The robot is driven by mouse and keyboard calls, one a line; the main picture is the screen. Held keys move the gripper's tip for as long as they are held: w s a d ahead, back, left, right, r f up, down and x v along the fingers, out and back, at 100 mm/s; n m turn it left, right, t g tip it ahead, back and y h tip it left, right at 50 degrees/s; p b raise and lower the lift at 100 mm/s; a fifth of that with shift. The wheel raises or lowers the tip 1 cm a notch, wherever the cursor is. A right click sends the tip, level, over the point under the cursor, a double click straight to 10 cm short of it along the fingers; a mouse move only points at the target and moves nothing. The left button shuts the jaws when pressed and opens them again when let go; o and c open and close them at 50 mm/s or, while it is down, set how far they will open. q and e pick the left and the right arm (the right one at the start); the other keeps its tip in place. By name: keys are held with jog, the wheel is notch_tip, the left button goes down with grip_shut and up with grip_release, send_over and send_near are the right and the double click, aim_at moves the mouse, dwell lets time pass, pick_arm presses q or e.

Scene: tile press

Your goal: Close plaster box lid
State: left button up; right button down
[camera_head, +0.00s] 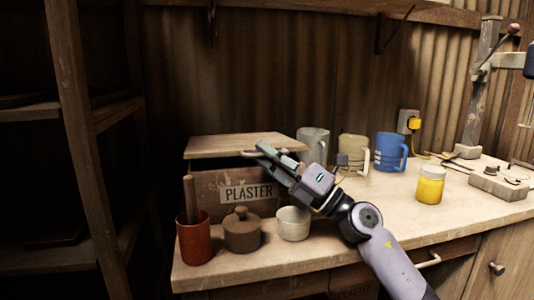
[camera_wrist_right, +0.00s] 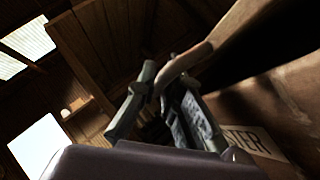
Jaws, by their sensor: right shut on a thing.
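The wooden plaster box (camera_head: 208,190) stands at the left end of the workbench, its PLASTER label facing front. Its lid (camera_head: 225,145) is above the box, with a dark gap under its front edge. My right gripper (camera_head: 262,151) is at the lid's front edge, shut on the lid handle. In the right wrist view the fingers (camera_wrist_right: 150,92) close around the curved handle (camera_wrist_right: 182,64), and the box front (camera_wrist_right: 295,95) with part of its label shows at the right. The box's inside is hidden. My left gripper is out of view.
A red cup (camera_head: 194,242), a brown lidded pot (camera_head: 242,235) and a white cup (camera_head: 293,224) stand before the box. Several mugs, including a blue one (camera_head: 388,152), and a yellow jar (camera_head: 430,187) stand to the right. The bench's right middle (camera_head: 470,208) is clear.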

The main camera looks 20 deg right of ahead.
jog(key=c, duration=2)
grip_release()
jog(key=shift+s+d+f, duration=0.2)
jog(key=v, duration=1.1)
jog(key=shift+s, duration=0.15)
jog(key=shift+d+f, duration=0.1)
jog(key=shift+f, duration=0.05)
